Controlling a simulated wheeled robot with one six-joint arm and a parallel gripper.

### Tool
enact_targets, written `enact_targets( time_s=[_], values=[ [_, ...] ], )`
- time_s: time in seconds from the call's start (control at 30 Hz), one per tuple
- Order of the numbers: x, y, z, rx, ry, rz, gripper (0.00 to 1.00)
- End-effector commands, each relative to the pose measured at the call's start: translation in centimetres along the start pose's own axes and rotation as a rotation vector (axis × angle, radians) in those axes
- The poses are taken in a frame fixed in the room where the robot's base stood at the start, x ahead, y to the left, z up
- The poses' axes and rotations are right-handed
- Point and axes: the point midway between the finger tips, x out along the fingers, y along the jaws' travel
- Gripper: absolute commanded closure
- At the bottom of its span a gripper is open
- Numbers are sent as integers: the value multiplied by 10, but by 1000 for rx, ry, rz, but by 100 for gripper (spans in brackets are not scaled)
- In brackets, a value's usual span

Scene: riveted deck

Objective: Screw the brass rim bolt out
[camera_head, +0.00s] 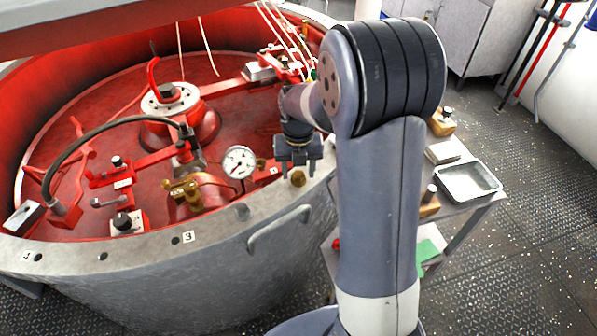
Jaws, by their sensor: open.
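The brass rim bolt (298,179) stands on the grey rim (222,228) of the big red-lined vessel, right of centre in the picture. Its hex head shows. My gripper (297,168) points down just above the bolt, its two dark fingers apart, one to each side as seen from here. I see no contact. I cannot tell whether the fingertips reach down to the level of the bolt head.
A pressure gauge (239,162) and brass valve fittings (184,191) sit inside the vessel, left of my gripper. A grab handle (280,228) sticks out from the outer wall. A cart with a metal tray (468,181) stands at the right.

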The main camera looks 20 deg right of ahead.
Motion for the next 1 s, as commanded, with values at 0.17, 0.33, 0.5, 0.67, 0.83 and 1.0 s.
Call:
enact_targets(
  time_s=[0.17, 0.33, 0.5, 0.67, 0.83, 1.0],
  values=[
    [-35, 0, 1, 0, -6, 1, 50],
    [-69, 0, 0, 0, -4, 1, 50],
    [-90, 0, 0, 0, 0, 0, 50],
    [-97, 0, 0, 0, 1, 0, 50],
    [-97, 0, 0, 0, 2, 0, 50],
    [-97, 0, 0, 18, 2, 0, 50]
  ],
)
